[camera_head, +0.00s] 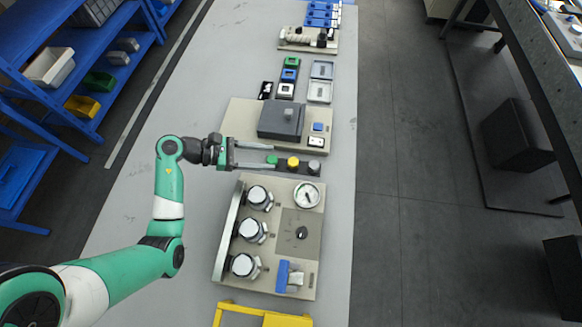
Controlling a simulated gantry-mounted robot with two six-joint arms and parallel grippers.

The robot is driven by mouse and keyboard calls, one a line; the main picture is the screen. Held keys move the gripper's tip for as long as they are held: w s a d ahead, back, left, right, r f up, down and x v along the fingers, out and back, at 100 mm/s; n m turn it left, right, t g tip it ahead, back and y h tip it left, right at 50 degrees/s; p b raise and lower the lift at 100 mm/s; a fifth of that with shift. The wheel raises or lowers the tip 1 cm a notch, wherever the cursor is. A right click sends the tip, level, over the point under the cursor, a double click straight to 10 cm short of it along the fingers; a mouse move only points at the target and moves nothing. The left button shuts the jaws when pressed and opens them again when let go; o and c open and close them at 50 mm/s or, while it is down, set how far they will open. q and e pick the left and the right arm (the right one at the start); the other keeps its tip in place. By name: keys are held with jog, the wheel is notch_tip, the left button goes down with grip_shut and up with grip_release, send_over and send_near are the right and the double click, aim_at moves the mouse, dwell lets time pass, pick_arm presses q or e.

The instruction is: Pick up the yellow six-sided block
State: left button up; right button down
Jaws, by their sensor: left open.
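The yellow six-sided block (293,162) sits in the middle of a narrow dark strip (283,167) on the grey table. A green block (272,160) is to its left on the strip, and a grey block (315,167) is to its right. My left gripper (272,157) reaches in from the left, open, with its two long fingers pointing right. Its fingertips are beside the green block and short of the yellow one in the picture. I cannot tell its height above the strip. My right gripper is not in view.
Below the strip is a panel (303,258) with round knobs and a gauge. Above is a beige board (240,120) with a dark grey box (281,120). A yellow frame (288,320) is at the bottom. The table's left part is clear.

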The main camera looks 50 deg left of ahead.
pick_arm(q)
jog(key=n+y+b, duration=0.1)
jog(key=b, duration=0.1)
send_near(290, 162)
jog(key=shift+s+d+f+t, duration=0.2)
jog(key=shift+s+f+t, duration=0.1)
jog(key=shift+s+f, duration=0.15)
jog(key=shift+w+a+n, duration=0.1)
jog(key=shift+n, duration=0.2)
jog(key=shift+a, duration=0.15)
jog(key=shift+w, duration=0.1)
jog(key=b+x, duration=0.2)
jog(key=x, duration=0.4)
jog(key=shift+r, duration=0.1)
jog(key=b+x, duration=0.2)
jog(key=x, duration=0.3)
jog(key=shift+w+d+r, duration=0.1)
jog(key=shift+w+d, duration=0.05)
jog(key=shift+d, duration=0.05)
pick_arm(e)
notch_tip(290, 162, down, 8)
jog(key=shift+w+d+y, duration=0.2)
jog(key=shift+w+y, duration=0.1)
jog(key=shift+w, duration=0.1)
pick_arm(q)
jog(key=shift+c, duration=0.2)
grip_shut()
